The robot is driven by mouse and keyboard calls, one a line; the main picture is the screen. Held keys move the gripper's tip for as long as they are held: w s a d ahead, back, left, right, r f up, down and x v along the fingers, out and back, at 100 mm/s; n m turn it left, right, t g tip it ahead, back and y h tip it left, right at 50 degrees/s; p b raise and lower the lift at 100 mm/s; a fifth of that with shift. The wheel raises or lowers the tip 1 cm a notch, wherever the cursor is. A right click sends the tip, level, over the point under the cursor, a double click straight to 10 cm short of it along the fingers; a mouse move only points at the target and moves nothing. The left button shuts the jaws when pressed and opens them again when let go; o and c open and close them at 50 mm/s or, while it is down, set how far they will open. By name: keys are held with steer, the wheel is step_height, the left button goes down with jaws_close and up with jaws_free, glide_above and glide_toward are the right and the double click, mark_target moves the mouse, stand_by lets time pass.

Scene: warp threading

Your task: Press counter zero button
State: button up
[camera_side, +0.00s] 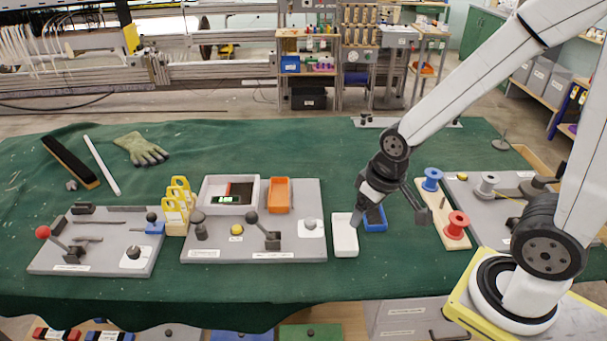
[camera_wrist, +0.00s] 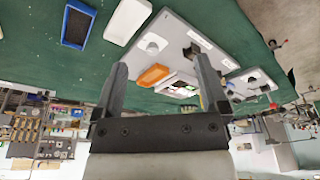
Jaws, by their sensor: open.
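The counter's small green-lit display (camera_side: 228,199) is on the middle grey panel (camera_side: 215,254) in the side view. A yellow button (camera_side: 237,229) sits in front of it, and a pale round button on a white plate (camera_side: 309,224) is at the panel's right; I cannot read which is the zero button. My gripper (camera_side: 389,221) is to the right of this panel, above the white and blue trays, touching no button. In the wrist view my gripper (camera_wrist: 161,60) is open and empty, with the panel (camera_wrist: 185,40) showing upside down beyond the fingers.
A white tray (camera_side: 344,236) and a blue tray (camera_side: 376,224) lie right of the panel. An orange bin (camera_side: 279,195) and black lever (camera_side: 262,234) stand on it. Red (camera_side: 457,224) and blue (camera_side: 431,179) spools stand at right. The green cloth in front is clear.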

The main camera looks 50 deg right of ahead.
jaws_close()
stand_by(1.5)
